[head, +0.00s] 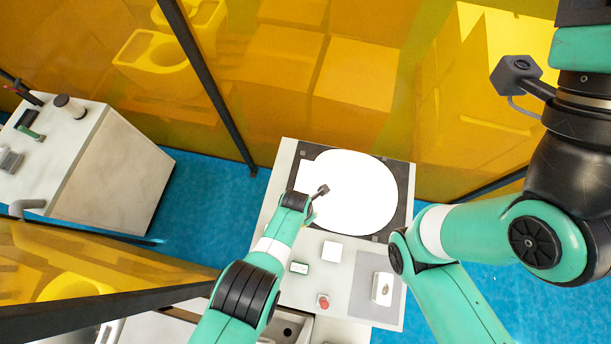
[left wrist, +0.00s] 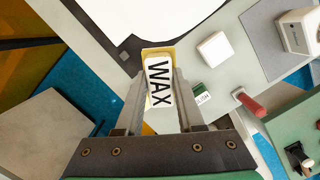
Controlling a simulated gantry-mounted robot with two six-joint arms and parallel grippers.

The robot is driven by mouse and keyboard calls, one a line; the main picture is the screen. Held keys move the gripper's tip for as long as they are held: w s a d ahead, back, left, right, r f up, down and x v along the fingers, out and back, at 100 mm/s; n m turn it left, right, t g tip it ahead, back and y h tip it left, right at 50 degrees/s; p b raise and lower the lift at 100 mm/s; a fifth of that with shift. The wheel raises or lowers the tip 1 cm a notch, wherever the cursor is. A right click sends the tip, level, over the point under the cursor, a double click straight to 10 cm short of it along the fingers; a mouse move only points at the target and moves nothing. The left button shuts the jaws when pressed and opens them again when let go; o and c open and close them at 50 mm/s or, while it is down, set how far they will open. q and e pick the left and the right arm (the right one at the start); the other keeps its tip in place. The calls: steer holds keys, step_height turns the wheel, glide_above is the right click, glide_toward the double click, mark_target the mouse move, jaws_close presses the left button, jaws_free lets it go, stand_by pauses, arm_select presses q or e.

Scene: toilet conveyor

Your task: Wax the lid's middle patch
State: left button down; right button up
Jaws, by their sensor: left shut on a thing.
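The white lid (head: 350,190) lies flat on a black mat (head: 402,215) on the light grey bench; its surface looks plain white, with no middle patch marked out. Part of it also shows at the top of the left wrist view (left wrist: 155,25). My left gripper (head: 311,214) is over the lid's lower left edge in the head view. In the left wrist view its two fingers (left wrist: 160,88) are shut on a yellow-edged block with a white label reading WAX (left wrist: 158,72). The gap between block and lid cannot be judged. My right gripper is out of view.
Orange translucent panels (head: 300,60) stand behind; a side counter (head: 75,140) is at left.

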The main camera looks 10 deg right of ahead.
arm_select(q)
steer(key=shift+w, duration=0.1)
steer(key=shift+w+a+f, duration=0.1)
steer(key=shift+a, duration=0.35)
steer(key=shift+a+f+m, duration=0.2)
steer(key=shift+a+m, duration=0.1)
steer(key=shift+a, duration=0.25)
steer(key=s+a+f+n, duration=0.2)
steer(key=a+f, duration=0.5)
steer(key=a, duration=0.4)
steer(key=shift+s+a+b, duration=0.3)
steer(key=shift+s+b, duration=0.05)
steer(key=shift+s, duration=0.1)
